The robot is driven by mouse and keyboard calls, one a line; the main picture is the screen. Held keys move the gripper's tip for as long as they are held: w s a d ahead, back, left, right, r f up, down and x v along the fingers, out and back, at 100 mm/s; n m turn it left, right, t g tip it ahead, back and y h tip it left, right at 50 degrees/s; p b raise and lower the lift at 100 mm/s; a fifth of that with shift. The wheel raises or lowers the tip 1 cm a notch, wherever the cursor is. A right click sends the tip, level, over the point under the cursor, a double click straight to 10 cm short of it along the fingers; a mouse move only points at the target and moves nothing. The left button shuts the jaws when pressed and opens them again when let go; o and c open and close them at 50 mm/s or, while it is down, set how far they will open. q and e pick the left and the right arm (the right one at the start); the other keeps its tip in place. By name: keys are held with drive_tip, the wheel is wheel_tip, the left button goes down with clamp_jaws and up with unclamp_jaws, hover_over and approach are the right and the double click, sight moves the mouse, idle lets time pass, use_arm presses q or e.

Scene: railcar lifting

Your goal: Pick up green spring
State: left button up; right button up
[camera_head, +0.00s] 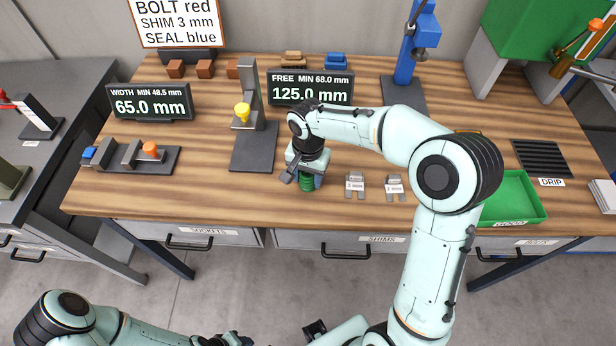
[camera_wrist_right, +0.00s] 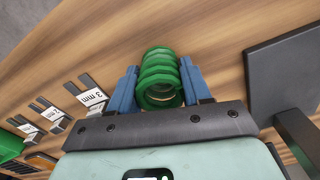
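The green spring (camera_head: 307,183) stands near the front edge of the wooden workbench, under my right gripper (camera_head: 305,180). In the right wrist view the green spring (camera_wrist_right: 160,80) lies between the two blue fingers of my right gripper (camera_wrist_right: 160,82). The fingers sit close against both sides of it, with no clear gap. I cannot tell whether the spring is off the bench. My left gripper (camera_head: 222,340) is at the bottom edge of the head view, partly cut off, away from the bench.
A dark-based stand with a yellow knob (camera_head: 242,112) is just left of the spring. Two shim pieces (camera_head: 355,185) (camera_head: 394,187) lie to its right. The FREE display (camera_head: 310,88) reads 125.0 mm. A green tray (camera_head: 515,200) is farther right, partly behind my arm.

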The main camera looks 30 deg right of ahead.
drive_tip(key=c, duration=0.6)
drive_tip(key=shift+o, duration=0.2)
drive_tip(key=shift+r, duration=0.1)
